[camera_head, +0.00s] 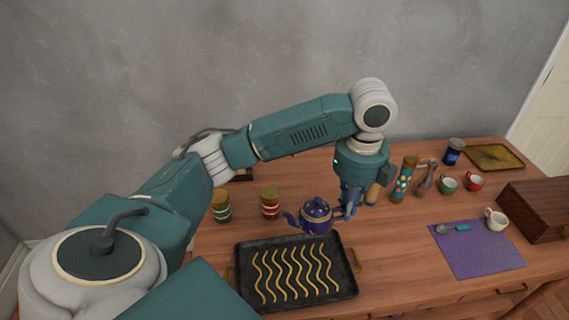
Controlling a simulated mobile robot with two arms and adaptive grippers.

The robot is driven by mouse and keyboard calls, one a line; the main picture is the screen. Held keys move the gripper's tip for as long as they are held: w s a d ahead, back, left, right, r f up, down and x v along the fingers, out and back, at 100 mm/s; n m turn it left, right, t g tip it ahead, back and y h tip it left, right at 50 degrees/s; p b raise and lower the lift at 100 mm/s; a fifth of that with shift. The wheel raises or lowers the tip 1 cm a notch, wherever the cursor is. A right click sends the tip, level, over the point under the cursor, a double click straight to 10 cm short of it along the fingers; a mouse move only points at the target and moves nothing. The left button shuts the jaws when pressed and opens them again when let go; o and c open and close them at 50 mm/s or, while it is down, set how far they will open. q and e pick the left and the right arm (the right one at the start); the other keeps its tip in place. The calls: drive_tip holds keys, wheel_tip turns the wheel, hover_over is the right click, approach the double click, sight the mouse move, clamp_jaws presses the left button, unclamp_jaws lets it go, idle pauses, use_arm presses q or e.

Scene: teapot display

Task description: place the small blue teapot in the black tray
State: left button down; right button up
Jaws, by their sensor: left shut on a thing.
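The small blue teapot (316,214) has gold trim and a spout pointing left. It is just behind the back right part of the black tray (240,273), in the middle of the table. My left gripper (349,212) points down at the teapot's right side and is shut on its handle. Whether the teapot's base touches the table is hard to tell. The tray has wavy yellow lines on its floor and a brass handle at each side. My right gripper is not in view.
Two striped jars (270,202) stand behind the tray on the left. A patterned cylinder (403,180), green cup (447,185), red cup (474,181) and blue jar (453,152) stand at the back right. A purple mat (480,258), white mug (495,219) and wooden box (537,208) are at the right.

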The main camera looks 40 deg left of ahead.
use_arm(q)
drive_tip(key=shift+f, duration=0.15)
wheel_tip(320, 180, down, 20)
drive_tip(key=shift+w+d+r+p, duration=0.1)
drive_tip(key=shift+w+p, duration=0.05)
drive_tip(key=shift+p, duration=0.85)
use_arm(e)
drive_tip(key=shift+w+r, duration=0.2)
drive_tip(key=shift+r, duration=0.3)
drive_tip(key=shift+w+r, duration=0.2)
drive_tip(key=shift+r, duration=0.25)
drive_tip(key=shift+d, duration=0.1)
use_arm(q)
drive_tip(key=c, duration=1.8)
unclamp_jaws()
drive_tip(key=shift+c, duration=0.2)
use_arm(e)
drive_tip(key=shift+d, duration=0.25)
